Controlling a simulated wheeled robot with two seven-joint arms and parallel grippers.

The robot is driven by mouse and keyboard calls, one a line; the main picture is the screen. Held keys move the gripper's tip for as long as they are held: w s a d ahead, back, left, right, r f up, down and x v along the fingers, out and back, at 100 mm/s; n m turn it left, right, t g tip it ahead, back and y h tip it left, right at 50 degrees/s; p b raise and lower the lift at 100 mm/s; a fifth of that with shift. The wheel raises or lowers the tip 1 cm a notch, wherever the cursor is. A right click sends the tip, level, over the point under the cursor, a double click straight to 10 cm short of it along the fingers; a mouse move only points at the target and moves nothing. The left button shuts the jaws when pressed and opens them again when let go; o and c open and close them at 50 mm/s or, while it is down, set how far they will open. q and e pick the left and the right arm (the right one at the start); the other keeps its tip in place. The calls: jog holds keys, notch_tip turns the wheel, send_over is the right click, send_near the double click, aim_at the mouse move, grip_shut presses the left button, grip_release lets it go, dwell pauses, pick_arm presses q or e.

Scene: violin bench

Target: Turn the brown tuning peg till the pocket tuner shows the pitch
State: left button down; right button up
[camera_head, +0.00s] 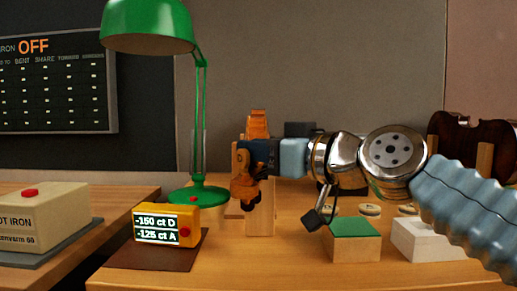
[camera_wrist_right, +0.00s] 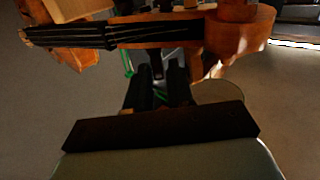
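The pocket tuner (camera_head: 184,224) is a yellow box with a red button, and its lit screen reads -150 ct D and -125 ct A. The orange-brown violin head (camera_head: 243,192) sits at a wooden stand on the bench, partly covered by my right gripper (camera_head: 262,158). In the right wrist view the violin's dark fingerboard and strings (camera_wrist_right: 110,35) cross the top. The dark fingers of my right gripper (camera_wrist_right: 159,72) point at the violin, a narrow gap between them. A dark shape shows near their tips; I cannot tell if it is the brown peg or if it is gripped. My left gripper is out of view.
A green lamp (camera_head: 201,110) stands behind the tuner. A green-topped block (camera_head: 351,240) and a white block (camera_head: 428,242) lie at the right, below my right arm. A dark violin body (camera_head: 468,135) stands at the far right. A hot iron box (camera_head: 45,216) is at the left.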

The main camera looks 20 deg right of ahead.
jog(key=shift+s, duration=0.1)
jog(key=b+v, duration=0.2)
jog(key=v, duration=1.1)
jog(key=shift+s+d, duration=0.25)
dwell(1.0)
notch_tip(320, 180, up, 6)
jog(key=a+g+h+p, duration=0.1)
jog(key=g+h+p, duration=0.15)
jog(key=p, duration=0.65)
jog(key=shift+g, duration=0.65)
jog(key=x, duration=1.4)
jog(key=shift+w+d+f, duration=0.2)
jog(key=shift+w, duration=0.25)
